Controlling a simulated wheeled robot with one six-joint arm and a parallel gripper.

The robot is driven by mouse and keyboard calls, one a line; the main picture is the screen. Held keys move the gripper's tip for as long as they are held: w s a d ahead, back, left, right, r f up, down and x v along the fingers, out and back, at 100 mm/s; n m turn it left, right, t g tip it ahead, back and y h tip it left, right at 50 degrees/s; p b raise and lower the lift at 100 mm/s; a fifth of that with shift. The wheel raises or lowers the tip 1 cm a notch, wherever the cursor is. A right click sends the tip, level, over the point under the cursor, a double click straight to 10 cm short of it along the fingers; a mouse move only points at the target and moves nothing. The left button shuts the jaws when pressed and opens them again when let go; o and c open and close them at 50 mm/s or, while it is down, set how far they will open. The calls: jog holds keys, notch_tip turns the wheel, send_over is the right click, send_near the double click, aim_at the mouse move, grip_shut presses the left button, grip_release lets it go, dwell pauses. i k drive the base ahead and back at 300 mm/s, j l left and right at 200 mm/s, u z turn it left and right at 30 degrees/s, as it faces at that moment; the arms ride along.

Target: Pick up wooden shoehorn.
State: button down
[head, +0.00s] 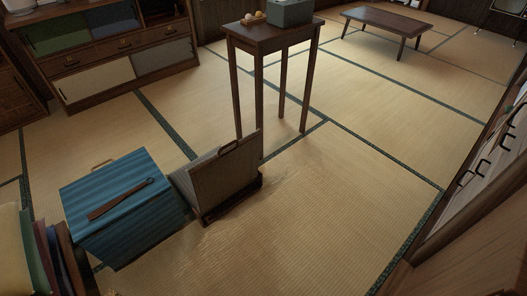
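The wooden shoehorn (118,200) is a long, thin, dark brown piece. It lies slantwise on the flat top of a blue striped box (85,187) at the lower left of the head view. Its wider end points to the lower left and its narrow end to the upper right, with what looks like a small loop at the tip. Nothing covers it. My gripper does not show in this view.
A grey panelled case (222,178) with a dark base stands right beside the box. Several coloured upright items (40,255) stand at the near left. A tall narrow table (270,38) stands behind. The tatami floor (310,220) to the right is clear.

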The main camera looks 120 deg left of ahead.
aim_at(103, 209)
jog(key=u, duration=4.85)
